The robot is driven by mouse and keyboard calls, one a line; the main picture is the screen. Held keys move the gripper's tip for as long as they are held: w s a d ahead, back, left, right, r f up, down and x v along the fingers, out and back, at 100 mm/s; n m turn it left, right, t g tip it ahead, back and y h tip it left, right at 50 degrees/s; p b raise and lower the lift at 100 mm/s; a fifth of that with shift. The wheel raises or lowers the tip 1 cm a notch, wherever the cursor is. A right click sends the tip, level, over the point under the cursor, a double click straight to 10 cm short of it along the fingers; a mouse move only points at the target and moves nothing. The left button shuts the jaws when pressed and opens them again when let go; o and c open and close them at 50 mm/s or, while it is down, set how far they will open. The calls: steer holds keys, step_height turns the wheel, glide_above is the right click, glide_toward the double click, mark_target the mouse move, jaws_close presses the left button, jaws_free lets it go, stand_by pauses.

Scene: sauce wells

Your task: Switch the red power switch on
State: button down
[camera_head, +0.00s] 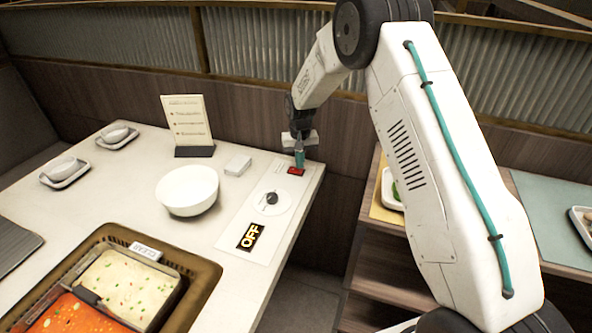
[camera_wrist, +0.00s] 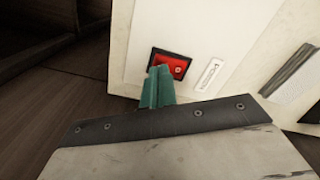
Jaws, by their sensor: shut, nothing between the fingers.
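The red power switch (camera_head: 296,171) sits in a dark frame on a white panel (camera_head: 232,227) at the right end of the table. It also shows in the wrist view (camera_wrist: 170,66). My gripper (camera_head: 299,158) points down at the switch, its teal fingers shut and empty. In the wrist view the fingertips (camera_wrist: 158,72) overlap the lower left part of the switch. I cannot tell whether they touch it. A display (camera_head: 250,237) on the panel's near end reads OFF. A round knob (camera_head: 271,198) lies between the switch and the display.
A white bowl (camera_head: 187,190), a small white box (camera_head: 238,165) and a menu stand (camera_head: 187,123) are left of the panel. A brown basket (camera_head: 205,284) holds sauce wells in front. A wooden shelf unit (camera_head: 393,285) stands right of the table, across a gap.

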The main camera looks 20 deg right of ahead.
steer(key=shift+f, duration=0.75)
stand_by(0.3)
steer(key=shift+r, duration=3.5)
steer(key=shift+g, duration=0.8)
steer(key=s, duration=0.3)
steer(key=s+f, duration=0.1)
steer(key=s, duration=0.1)
steer(key=shift+s+d, duration=0.15)
steer(key=shift+s, duration=0.1)
steer(key=s+d+r+t, duration=0.1)
steer(key=s+r, duration=0.7)
steer(key=s, duration=0.6)
steer(key=s+d+r+t, duration=0.1)
steer(key=s+r, duration=0.7)
steer(key=s, duration=0.7)
steer(key=s+r+n+t, duration=0.1)
steer(key=s+r, duration=0.7)
steer(key=s, duration=0.6)
steer(key=shift+s+d+r, duration=0.2)
steer(key=shift+d+r, duration=0.15)
steer(key=shift+d, duration=0.05)
